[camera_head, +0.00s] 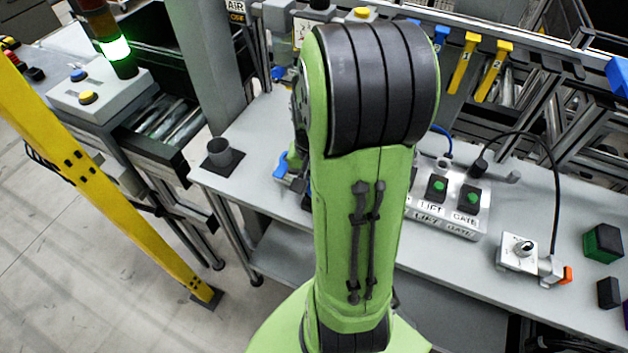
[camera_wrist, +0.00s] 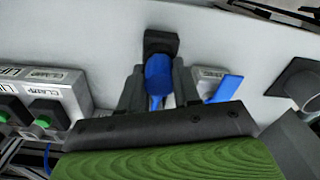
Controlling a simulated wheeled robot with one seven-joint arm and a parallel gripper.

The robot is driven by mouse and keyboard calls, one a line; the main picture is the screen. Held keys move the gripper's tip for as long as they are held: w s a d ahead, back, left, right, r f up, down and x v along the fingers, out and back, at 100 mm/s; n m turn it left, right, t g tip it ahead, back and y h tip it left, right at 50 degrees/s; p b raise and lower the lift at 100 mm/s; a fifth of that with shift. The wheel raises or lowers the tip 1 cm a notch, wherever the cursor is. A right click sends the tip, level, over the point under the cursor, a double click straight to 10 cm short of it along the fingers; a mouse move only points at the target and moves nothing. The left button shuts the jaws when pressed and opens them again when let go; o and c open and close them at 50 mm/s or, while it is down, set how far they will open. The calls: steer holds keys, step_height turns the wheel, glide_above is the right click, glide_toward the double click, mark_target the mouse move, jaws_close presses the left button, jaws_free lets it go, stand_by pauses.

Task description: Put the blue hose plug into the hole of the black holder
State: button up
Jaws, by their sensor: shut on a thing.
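In the wrist view my gripper (camera_wrist: 158,88) is shut on the blue hose plug (camera_wrist: 158,72), with one dark finger on each side. A bit of blue hose shows below the plug, between the fingers. A black block (camera_wrist: 160,42), apparently the black holder, is right at the plug's far end. The plug's end is hidden against it, and I cannot tell whether it is in the hole or only in front of it. In the head view my green arm hides the gripper, the plug and the holder.
A button box (camera_head: 446,212) with green buttons stands right of my arm. A blue piece (camera_wrist: 226,89) lies close beside the gripper. A white switch box (camera_head: 520,251) stands further right.

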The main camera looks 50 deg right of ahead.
steer(key=o, duration=1.1)
step_height(320, 180, up, 16)
steer(key=p, duration=0.4)
steer(key=shift+a+f, duration=0.15)
steer(key=shift+s, duration=0.1)
